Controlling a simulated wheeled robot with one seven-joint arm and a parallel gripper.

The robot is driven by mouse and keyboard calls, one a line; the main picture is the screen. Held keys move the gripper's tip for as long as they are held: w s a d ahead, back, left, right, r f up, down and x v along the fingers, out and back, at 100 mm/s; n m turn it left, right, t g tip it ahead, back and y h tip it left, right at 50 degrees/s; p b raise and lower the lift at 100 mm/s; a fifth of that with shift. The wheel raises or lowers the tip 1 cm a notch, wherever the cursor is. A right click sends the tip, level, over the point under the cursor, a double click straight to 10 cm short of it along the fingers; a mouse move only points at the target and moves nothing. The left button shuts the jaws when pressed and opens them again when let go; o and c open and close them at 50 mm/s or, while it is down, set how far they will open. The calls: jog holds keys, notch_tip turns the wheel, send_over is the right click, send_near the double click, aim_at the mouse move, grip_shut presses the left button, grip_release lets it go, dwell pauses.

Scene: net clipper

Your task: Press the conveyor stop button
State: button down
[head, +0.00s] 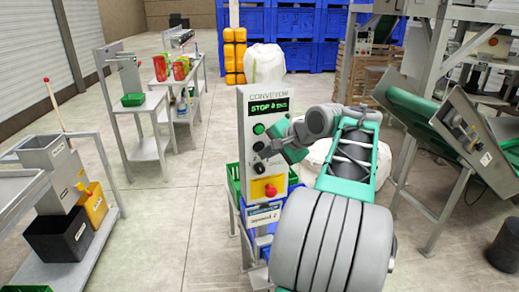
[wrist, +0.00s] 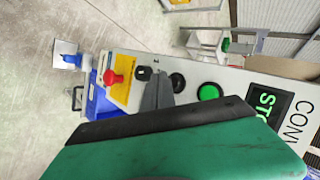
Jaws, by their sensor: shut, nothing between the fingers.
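The conveyor control panel (head: 248,185) is a pale upright box headed CONVEYOR. Its display (head: 270,107) shows STOP in green. Below are a green button (head: 258,129), a black button (wrist: 178,82), a black knob (wrist: 144,73) and a red mushroom button (head: 270,189) on a yellow plate. They also show in the wrist view, with the red button (wrist: 113,76) at the left and the green button (wrist: 209,92) at the right. My gripper (head: 268,151) is shut and empty at the panel face. In the wrist view its grey fingers (wrist: 157,93) overlap the panel between knob and black button; contact cannot be told.
Green and blue crates (head: 233,181) sit around the panel's lower part. A green conveyor (head: 412,106) on a metal frame stands at the right. A cart with bins (head: 65,232) is at the left, with tables behind. The floor (head: 165,215) between cart and panel is clear.

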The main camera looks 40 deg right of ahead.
jog(key=s, duration=0.1)
jog(key=s+a, duration=0.1)
jog(key=s, duration=0.2)
jog(key=shift+s+a, duration=0.3)
jog(key=shift+a, duration=0.05)
dwell(0.7)
jog(key=w+a+f+n+g, duration=0.2)
jog(key=a+f+n, duration=0.15)
jog(key=a, duration=0.65)
jog(key=w+a+f+n+g, duration=0.1)
jog(key=a+f+n, duration=0.25)
jog(key=a, duration=0.65)
jog(key=s+a+f+n+g, duration=0.2)
jog(key=s+a+f+n, duration=0.6)
jog(key=s+a, duration=0.2)
jog(key=shift+s+a+g, duration=0.3)
jog(key=shift+s+a, duration=0.1)
jog(key=shift+a, duration=0.05)
jog(key=shift+f, duration=0.1)
